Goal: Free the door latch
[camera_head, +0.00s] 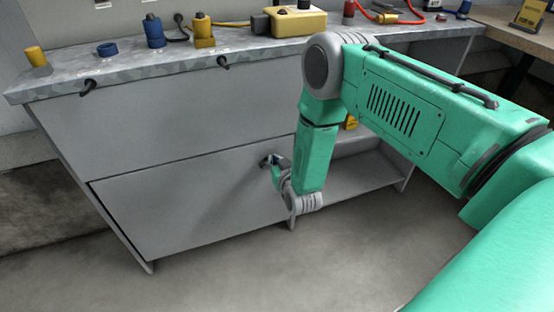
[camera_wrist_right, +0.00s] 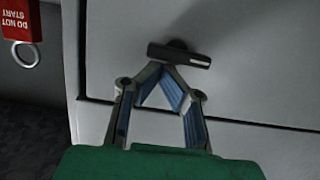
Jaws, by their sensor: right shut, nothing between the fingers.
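The door latch is a dark bar handle (camera_wrist_right: 180,55) with a small white mark on a round hub, set on a grey cabinet door. In the head view the latch (camera_head: 265,162) shows at the upper right of the lower door (camera_head: 190,195), partly covered by my right gripper. My right gripper (camera_wrist_right: 163,68) is shut and empty. Its blue-padded fingers come together just below the latch bar in the wrist view; I cannot tell whether they touch it. In the head view the right gripper (camera_head: 274,168) points at the door. My left gripper is not in view.
A red "DO NOT START" tag (camera_wrist_right: 18,20) with a metal ring hangs left in the wrist view. Two black handles (camera_head: 88,87) (camera_head: 223,62) sit on the upper panel. Blue and yellow parts and a yellow box (camera_head: 297,23) stand on the worktop. An open shelf (camera_head: 355,172) lies right.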

